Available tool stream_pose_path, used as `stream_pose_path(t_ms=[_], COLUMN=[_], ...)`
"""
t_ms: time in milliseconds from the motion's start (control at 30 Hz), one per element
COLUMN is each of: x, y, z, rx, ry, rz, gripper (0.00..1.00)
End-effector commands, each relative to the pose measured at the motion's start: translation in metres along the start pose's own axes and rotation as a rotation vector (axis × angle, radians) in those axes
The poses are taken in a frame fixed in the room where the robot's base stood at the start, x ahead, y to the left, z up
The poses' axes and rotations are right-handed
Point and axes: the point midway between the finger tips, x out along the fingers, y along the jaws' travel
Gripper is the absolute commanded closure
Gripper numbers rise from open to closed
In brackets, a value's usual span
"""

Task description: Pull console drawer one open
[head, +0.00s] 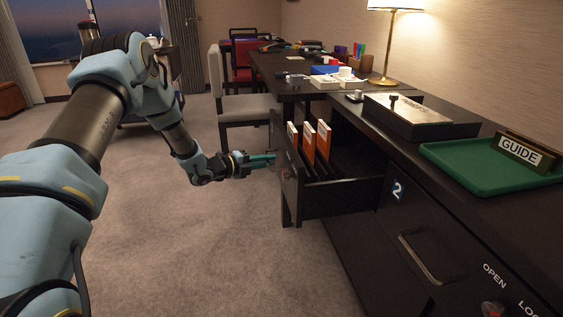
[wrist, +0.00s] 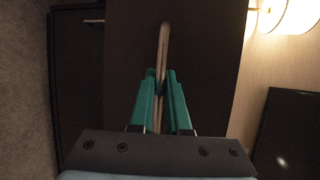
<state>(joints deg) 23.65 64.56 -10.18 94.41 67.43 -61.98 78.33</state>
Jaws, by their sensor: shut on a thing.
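The console drawer (head: 345,197) stands pulled out from the dark console, and upright orange-and-white folders (head: 308,143) show inside it. My gripper (head: 272,160) is at the drawer's front face. In the wrist view my gripper's teal fingers (wrist: 160,92) are closed on the drawer's handle (wrist: 163,50), a pale bar in front of the dark drawer front (wrist: 205,55). The handle is mostly hidden by the gripper in the head view. Any number on this drawer's front cannot be read.
A lower front marked 2 (head: 398,190) with a metal handle (head: 420,258) is shut beside the open drawer. A green tray (head: 475,180) with a GUIDE sign (head: 519,152) and a dark box (head: 420,118) are on the console top. A chair (head: 245,105) stands behind; carpet is free at front.

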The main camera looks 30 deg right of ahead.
Motion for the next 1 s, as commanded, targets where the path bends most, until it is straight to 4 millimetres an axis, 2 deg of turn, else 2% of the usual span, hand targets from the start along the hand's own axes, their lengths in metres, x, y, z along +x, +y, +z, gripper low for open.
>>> stream_pose_path(t_ms=[100, 300, 833, 867, 1000], x=[-0.014, -0.026, -0.03, -0.03, -0.03], y=[0.004, 0.006, 0.007, 0.007, 0.007], z=[0.006, 0.011, 0.013, 0.013, 0.013], rx=[0.001, 0.001, 0.0, 0.001, 0.001], ry=[-0.003, -0.001, -0.001, -0.001, -0.001], rz=[0.002, 0.002, 0.001, 0.001, 0.001], gripper=[1.0, 1.0, 1.0, 0.82, 0.66])
